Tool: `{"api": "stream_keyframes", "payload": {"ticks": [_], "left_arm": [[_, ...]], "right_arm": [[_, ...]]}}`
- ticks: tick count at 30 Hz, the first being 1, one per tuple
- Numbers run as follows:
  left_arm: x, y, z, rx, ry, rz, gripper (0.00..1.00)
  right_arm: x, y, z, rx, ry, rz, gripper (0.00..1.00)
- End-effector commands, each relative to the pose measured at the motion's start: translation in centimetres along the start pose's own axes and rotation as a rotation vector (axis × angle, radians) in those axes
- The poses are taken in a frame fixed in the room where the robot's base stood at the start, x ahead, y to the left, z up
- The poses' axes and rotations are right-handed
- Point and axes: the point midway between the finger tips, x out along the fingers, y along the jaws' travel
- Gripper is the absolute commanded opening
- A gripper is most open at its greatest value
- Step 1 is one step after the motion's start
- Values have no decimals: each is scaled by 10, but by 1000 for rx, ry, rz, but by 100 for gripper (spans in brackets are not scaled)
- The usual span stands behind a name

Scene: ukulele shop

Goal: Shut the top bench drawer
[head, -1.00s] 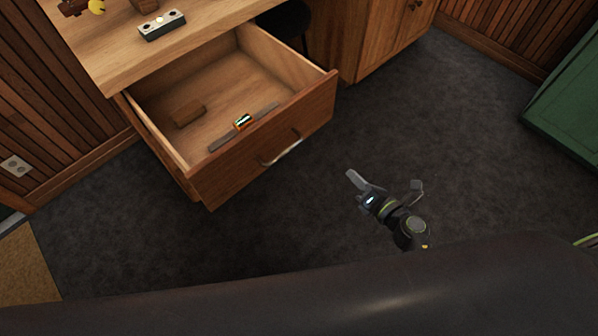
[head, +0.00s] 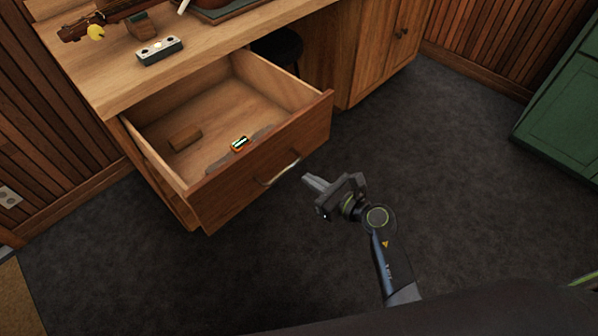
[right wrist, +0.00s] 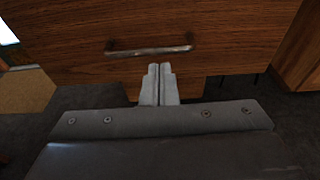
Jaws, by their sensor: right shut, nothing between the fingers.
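The top bench drawer (head: 262,160) is pulled well out of the wooden bench. Its front carries a metal bar handle (head: 283,170), which also shows in the right wrist view (right wrist: 150,51). My right gripper (head: 312,183) is shut and empty. It is in front of the drawer front, near the right end of the handle in the head view. In the right wrist view its fingers (right wrist: 158,84) point at the drawer front just below the handle; I cannot tell whether they touch it. My left gripper is not in view.
A grey box with knobs (head: 159,50) stands on the bench top (head: 110,85). A dark stool (head: 277,48) is under the bench. The dark floor (head: 450,180) is clear.

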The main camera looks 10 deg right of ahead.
Motion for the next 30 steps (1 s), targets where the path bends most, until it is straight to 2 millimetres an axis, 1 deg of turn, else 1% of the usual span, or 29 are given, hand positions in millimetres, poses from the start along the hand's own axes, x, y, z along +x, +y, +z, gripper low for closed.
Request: {"api": "stream_keyframes", "payload": {"ticks": [1, 3, 6, 9, 14, 25, 28, 30], "left_arm": [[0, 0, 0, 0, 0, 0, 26], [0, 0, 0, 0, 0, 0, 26], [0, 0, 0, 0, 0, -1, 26], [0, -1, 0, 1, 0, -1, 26], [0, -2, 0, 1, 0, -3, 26], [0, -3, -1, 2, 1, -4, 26], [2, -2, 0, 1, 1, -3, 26], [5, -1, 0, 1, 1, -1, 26]], "right_arm": [[11, 0, 1, 0, -1, 2, 0], [22, 0, 1, -1, -1, 2, 0], [35, 0, 0, 0, 0, 1, 0], [43, 0, 0, 0, 1, 1, 0], [48, 0, 0, -1, 1, 0, 0], [49, -1, -1, 0, 1, 0, 0], [50, -6, -1, -1, 1, 0, 0], [52, -13, -1, -3, 0, 0, 0]]}}
